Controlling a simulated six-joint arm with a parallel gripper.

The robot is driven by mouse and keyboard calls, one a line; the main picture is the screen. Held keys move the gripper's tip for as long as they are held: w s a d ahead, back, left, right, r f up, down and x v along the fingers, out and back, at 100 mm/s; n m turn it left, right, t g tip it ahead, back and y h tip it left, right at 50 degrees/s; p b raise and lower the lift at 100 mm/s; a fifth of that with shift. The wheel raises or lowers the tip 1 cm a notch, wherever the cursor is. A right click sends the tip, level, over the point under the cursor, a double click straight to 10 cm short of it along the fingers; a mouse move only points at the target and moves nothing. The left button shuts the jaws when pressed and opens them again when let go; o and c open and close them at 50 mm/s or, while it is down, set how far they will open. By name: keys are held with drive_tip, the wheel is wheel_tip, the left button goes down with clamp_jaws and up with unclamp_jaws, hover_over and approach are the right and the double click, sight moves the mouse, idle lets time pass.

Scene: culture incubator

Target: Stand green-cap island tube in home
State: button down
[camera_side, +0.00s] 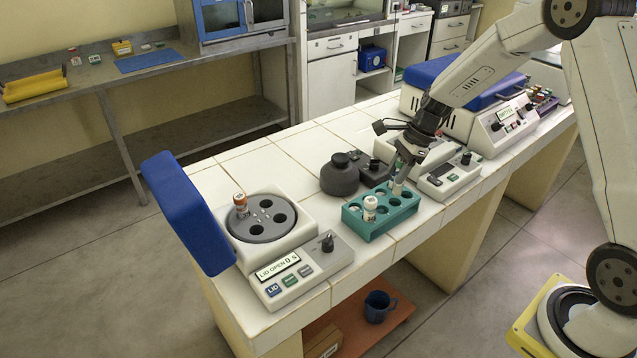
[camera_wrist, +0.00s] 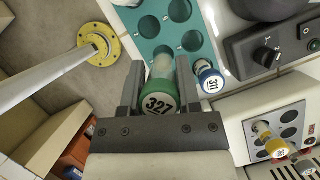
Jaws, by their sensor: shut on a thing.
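My gripper (camera_side: 399,180) points down over the right part of the teal rack (camera_side: 362,226). The tube body runs down between the fingers toward the teal rack (camera_wrist: 171,20). In the side view a pale part of the tube (camera_side: 397,189) shows below the fingers.
A blue-cap tube (camera_wrist: 209,80) marked 311 is close beside the right finger. A white-labelled tube (camera_side: 370,207) stands in the rack. A yellow-cap tube (camera_wrist: 275,145) sits in a white device at right. The open-lidded centrifuge (camera_side: 300,222) holds an orange-marked tube (camera_side: 241,204).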

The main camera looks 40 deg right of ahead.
sight(394, 194)
drive_tip(key=shift+f, duration=0.4)
drive_tip(key=shift+f, duration=0.4)
idle(0.6)
drive_tip(key=shift+f, duration=0.75)
drive_tip(key=shift+f, duration=0.4)
drive_tip(key=shift+f, duration=1.25)
drive_tip(key=shift+f, duration=0.1)
unclamp_jaws()
